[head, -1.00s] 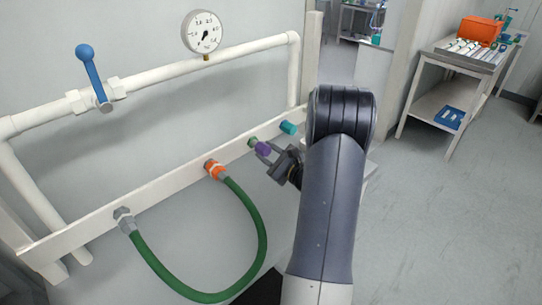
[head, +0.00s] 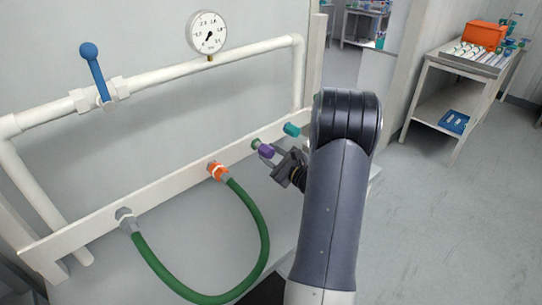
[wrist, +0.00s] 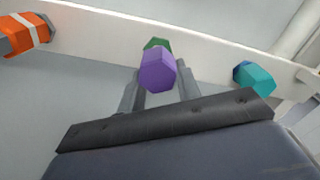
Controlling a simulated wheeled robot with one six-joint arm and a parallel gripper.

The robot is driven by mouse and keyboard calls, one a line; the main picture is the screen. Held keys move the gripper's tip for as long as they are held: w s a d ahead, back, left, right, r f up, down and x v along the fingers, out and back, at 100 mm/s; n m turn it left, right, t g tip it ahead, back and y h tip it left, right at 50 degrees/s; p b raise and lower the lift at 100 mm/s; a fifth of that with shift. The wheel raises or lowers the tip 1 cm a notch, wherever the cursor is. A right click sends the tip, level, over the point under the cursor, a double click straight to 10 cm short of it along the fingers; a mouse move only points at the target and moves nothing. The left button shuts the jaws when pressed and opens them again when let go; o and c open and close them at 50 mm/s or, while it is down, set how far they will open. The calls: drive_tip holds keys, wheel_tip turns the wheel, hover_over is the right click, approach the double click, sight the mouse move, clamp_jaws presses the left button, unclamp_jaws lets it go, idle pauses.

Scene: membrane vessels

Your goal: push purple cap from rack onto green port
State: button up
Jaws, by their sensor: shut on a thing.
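The purple cap (head: 266,151) is at the front of the green port (head: 255,143) on the white rail. In the wrist view the purple cap (wrist: 157,70) covers most of the green port (wrist: 157,43), whose upper edge shows behind it. The two look lined up and touching or nearly so; how far the cap is seated is hidden. My gripper (head: 277,157) is shut on the purple cap, one finger on each side. My gripper (wrist: 159,88) also shows in the wrist view. No rack for the cap can be made out.
An orange fitting (head: 217,171) with a green hose (head: 262,225) is left of the green port. A teal cap (head: 292,129) is to its right on the rail (head: 175,186). A blue-handled valve (head: 92,68) and a gauge (head: 207,33) sit on the pipe above.

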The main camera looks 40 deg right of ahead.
drive_tip(key=shift+w+a+b, duration=0.15)
drive_tip(key=shift+w+b, duration=0.25)
drive_tip(key=shift+w, duration=0.75)
drive_tip(key=o, duration=1.2)
drive_tip(key=shift+c, duration=0.2)
drive_tip(key=shift+s, duration=0.15)
drive_tip(key=s+d+b, duration=0.1)
drive_tip(key=s+b, duration=0.1)
drive_tip(key=s, duration=0.8)
drive_tip(key=shift+s+d, duration=0.25)
